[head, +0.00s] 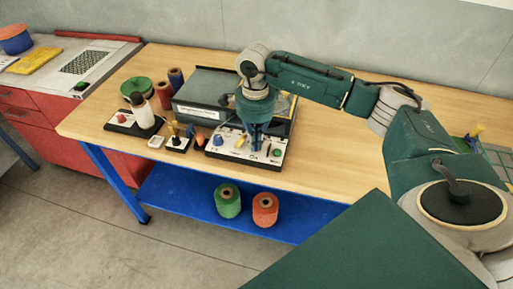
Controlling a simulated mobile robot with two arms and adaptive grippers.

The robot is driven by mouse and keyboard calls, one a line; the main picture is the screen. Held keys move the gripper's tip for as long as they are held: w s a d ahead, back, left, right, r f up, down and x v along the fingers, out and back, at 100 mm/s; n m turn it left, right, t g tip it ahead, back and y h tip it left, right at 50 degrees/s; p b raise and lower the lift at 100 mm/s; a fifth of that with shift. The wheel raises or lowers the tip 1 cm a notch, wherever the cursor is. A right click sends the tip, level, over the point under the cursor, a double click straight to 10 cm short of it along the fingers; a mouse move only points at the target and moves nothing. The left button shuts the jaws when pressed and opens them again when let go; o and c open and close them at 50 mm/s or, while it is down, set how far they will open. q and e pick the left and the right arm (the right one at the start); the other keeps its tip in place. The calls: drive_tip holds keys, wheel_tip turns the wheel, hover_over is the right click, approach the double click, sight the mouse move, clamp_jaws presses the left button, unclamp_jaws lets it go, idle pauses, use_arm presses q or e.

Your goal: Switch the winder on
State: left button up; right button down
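A grey box-shaped machine (205,92), which looks like the winder, stands on the wooden table. In front of it is a pale control panel (222,154) with a blue knob (218,140), an orange part and small switches. My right gripper (257,145) points straight down over the middle of this panel, very close to it. Its fingertips are small and dark here, so I cannot tell whether they touch a switch or are apart. The gripper hides part of the panel and machine. My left gripper is not in view.
Left of the machine are a small black unit with a yellow lever (175,129), a white bottle (143,112), a green spool (136,86) and two darker spools. Green (228,203) and orange (265,212) spools stand on the blue lower shelf. The table's front middle is clear.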

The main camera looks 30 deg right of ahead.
drive_tip(key=shift+s+f+b, duration=0.1)
drive_tip(key=shift+f+b, duration=0.2)
drive_tip(key=shift+f, duration=0.1)
drive_tip(key=shift+r, duration=0.15)
drive_tip(key=shift+r+p, duration=0.7)
drive_tip(key=shift+r, duration=0.2)
drive_tip(key=shift+r+p, duration=1.4)
drive_tip(key=shift+r, duration=1.1)
